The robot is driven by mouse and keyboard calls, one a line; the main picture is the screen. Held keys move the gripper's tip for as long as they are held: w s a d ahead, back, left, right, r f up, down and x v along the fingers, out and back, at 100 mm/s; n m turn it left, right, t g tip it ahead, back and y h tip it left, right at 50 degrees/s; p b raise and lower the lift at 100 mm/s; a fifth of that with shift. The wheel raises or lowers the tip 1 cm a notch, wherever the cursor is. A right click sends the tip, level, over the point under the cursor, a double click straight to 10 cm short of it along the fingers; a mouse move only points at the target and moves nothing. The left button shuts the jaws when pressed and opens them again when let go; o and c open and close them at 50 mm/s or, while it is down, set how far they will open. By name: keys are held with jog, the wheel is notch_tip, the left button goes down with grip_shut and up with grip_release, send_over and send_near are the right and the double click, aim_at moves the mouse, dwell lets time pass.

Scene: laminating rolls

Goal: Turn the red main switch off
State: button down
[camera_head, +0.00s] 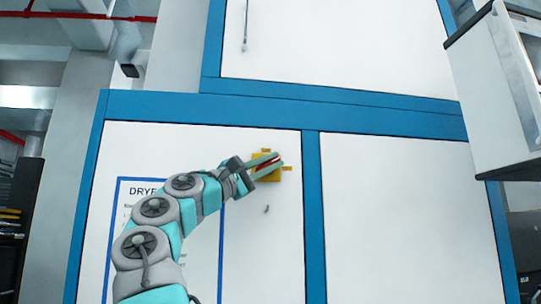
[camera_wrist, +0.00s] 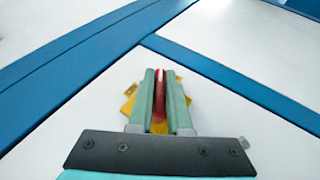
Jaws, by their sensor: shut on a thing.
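The red main switch (camera_head: 267,166) sits on a yellow plate (camera_head: 269,176) with small yellow tabs, on a white cabinet panel. My gripper (camera_head: 272,160) reaches it from the lower left. In the wrist view, the red switch handle (camera_wrist: 160,92) lies between the two green fingers of my gripper (camera_wrist: 161,85), which are shut on it. The handle runs lengthwise along the fingers. Parts of the yellow plate (camera_wrist: 127,105) show on both sides of the fingers; the rest of the plate and the switch base are hidden.
Blue frame bars (camera_head: 314,210) border the white panels, one just right of the switch. A blue-edged sign (camera_head: 150,186) is on the panel, partly behind my arm. A small grey latch (camera_head: 266,209) is below the switch. A white box (camera_head: 500,90) juts in at upper right.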

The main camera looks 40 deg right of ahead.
jog(key=c, duration=0.9)
grip_release()
jog(key=shift+o, duration=0.2)
jog(key=b+v, duration=0.1)
jog(key=v, duration=0.6)
jog(key=shift+a+f, duration=0.3)
jog(key=shift+a, duration=0.05)
